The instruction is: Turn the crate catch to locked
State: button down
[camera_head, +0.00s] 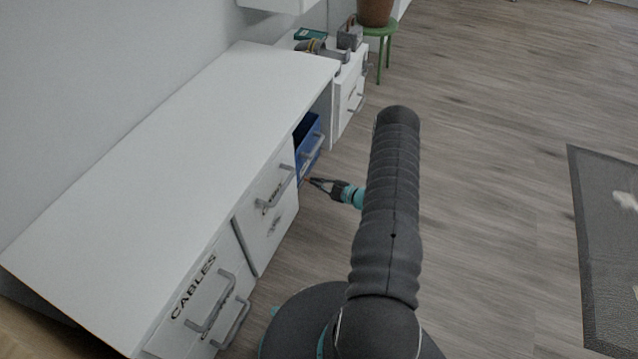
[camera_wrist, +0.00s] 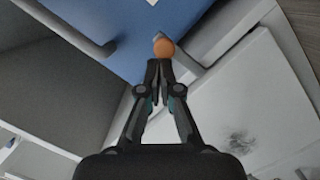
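The blue crate (camera_head: 299,169) sits in the open bay of the white desk. Its blue front fills the top of the wrist view (camera_wrist: 185,15). A round orange knob (camera_wrist: 164,48), apparently the end of the crate catch, lies at the crate's lower edge. My gripper (camera_wrist: 159,68) has its fingertips drawn together, with only a narrow gap, just short of the knob. The tips look very near or touching the knob; I cannot tell which. In the head view my gripper (camera_head: 309,181) points left at the crate's lower front. The catch's angle is partly hidden by the fingers.
White drawers with grey handles (camera_head: 272,198) stand nearer me beside the crate. Another drawer unit (camera_head: 349,95) stands beyond it. A green stool (camera_head: 380,30) with a pot is at the back. The wooden floor right of the desk is clear up to a grey mat (camera_head: 610,255).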

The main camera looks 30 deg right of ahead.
jog(key=shift+w+a+r, duration=0.15)
jog(key=shift+w+r, duration=0.05)
jog(key=shift+w, duration=0.2)
notch_tip(320, 180, up, 4)
jog(key=s+a+r+p, duration=0.1)
jog(key=s+a+p, duration=0.1)
jog(key=p, duration=0.2)
jog(key=d+f+b+v, duration=0.1)
jog(key=v, duration=0.9)
jog(key=w+a+r+m+g+h+p, duration=0.1)
jog(key=w+a+r+m+h+p, duration=0.2)
jog(key=a+r, duration=0.55)
jog(key=s+d+f+m+g+h, duration=0.1)
jog(key=s+d+f+g+h, duration=0.1)
jog(key=s+d+h, duration=0.15)
jog(key=d+f+x, duration=0.1)
jog(key=d+x, duration=0.1)
jog(key=x, duration=1)
jog(key=shift+a+f, duration=0.35)
jog(key=shift+f, duration=0.15)
